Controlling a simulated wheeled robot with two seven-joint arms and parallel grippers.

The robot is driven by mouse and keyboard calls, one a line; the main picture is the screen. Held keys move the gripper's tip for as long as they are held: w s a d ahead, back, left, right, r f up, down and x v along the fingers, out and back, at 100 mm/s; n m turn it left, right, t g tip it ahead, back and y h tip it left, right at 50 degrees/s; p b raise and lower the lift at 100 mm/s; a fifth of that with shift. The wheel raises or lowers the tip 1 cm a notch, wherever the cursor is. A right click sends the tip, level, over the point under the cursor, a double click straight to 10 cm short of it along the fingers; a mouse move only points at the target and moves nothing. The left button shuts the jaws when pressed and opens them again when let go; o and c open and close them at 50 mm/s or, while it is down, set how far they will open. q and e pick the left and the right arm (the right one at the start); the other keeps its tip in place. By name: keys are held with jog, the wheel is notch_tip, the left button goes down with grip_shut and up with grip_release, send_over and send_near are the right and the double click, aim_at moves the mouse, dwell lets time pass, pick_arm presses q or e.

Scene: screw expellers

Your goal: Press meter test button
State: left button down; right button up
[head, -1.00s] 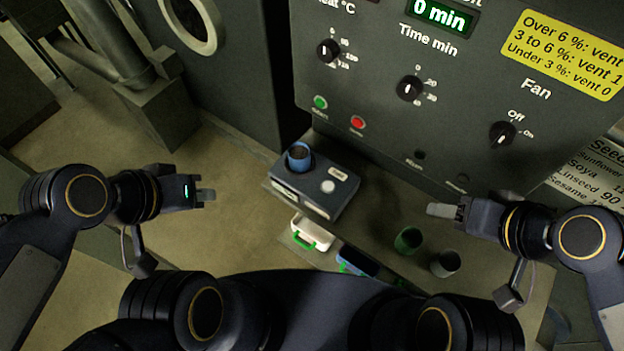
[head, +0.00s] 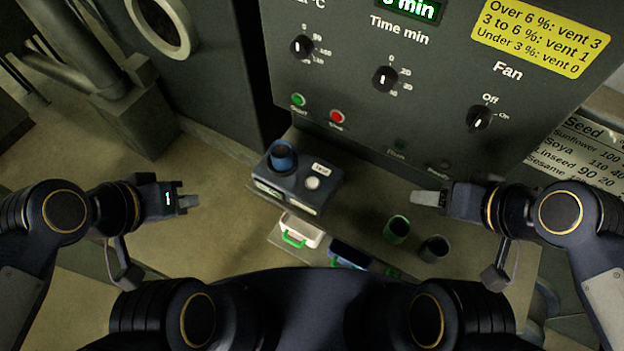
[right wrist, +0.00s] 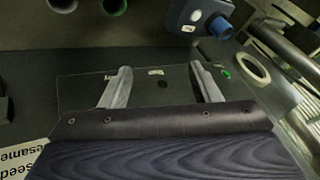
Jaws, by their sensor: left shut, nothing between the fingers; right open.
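The meter (head: 298,186) is a blue-grey box on the shelf below the control panel. It has a blue cup (head: 282,157) on its top left and a round whitish button (head: 312,183) with a small label above it. The meter also shows at the top of the right wrist view (right wrist: 192,15). My left gripper (head: 188,202) is shut and empty, left of the meter and apart from it. My right gripper (head: 428,198) is open and empty, right of the meter and apart from it; its two fingers show spread in the right wrist view (right wrist: 160,86).
The control panel (head: 440,100) with knobs stands behind the meter. A green cup (head: 397,229) and a dark grey cup (head: 434,248) stand right of the meter. A white tray with a green handle (head: 300,232) and a blue one (head: 350,254) lie in front. Shelf between meter and cups is clear.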

grip_shut()
dwell(0.4)
dwell(1.4)
